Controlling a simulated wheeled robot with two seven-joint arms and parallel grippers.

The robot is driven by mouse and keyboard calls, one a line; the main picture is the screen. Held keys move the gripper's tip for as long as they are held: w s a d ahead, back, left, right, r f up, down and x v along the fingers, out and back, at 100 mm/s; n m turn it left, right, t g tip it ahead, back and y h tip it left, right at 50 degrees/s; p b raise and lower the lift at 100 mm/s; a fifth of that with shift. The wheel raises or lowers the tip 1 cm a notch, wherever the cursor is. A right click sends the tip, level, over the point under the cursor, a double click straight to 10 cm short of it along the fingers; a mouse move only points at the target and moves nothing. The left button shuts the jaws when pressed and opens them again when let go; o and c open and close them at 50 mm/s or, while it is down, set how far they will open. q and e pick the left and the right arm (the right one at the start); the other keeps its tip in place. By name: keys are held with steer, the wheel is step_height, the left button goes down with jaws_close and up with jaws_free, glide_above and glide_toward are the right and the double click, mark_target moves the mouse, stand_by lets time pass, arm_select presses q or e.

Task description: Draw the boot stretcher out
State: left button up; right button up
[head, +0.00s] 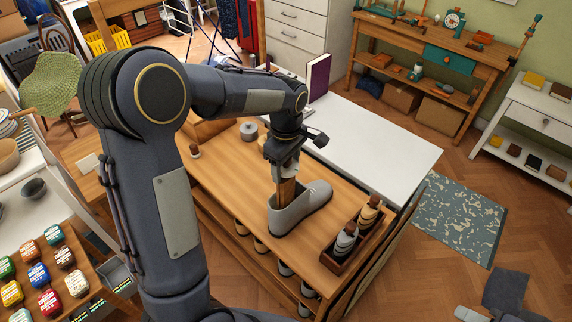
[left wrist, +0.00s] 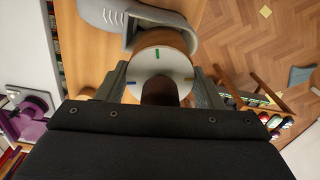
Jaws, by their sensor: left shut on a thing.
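A grey boot (head: 305,209) stands on the wooden bench top, its toe to the right. The wooden boot stretcher (head: 286,192) is upright at the boot's opening, its lower end hidden by the boot's collar; how deep it sits I cannot tell. My left gripper (head: 283,166) is above the boot, shut on the stretcher's upper part. In the left wrist view the stretcher's pale round end (left wrist: 147,68) with coloured marks and a dark handle is between the fingers, and part of the boot (left wrist: 140,14) shows beyond. My right gripper (head: 472,314) shows partly at the lower right; its jaw opening is unclear.
A wooden tray (head: 334,262) with brushes or bottles is close to the boot's right. A small grey tin (head: 248,131) stands at the bench's back left. A white table (head: 375,150) with an upright purple book (head: 318,78) adjoins behind. Shoes fill the shelf below.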

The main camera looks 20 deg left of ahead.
arm_select(q)
steer(key=shift+r+p, duration=1.1)
steer(key=shift+r, duration=0.65)
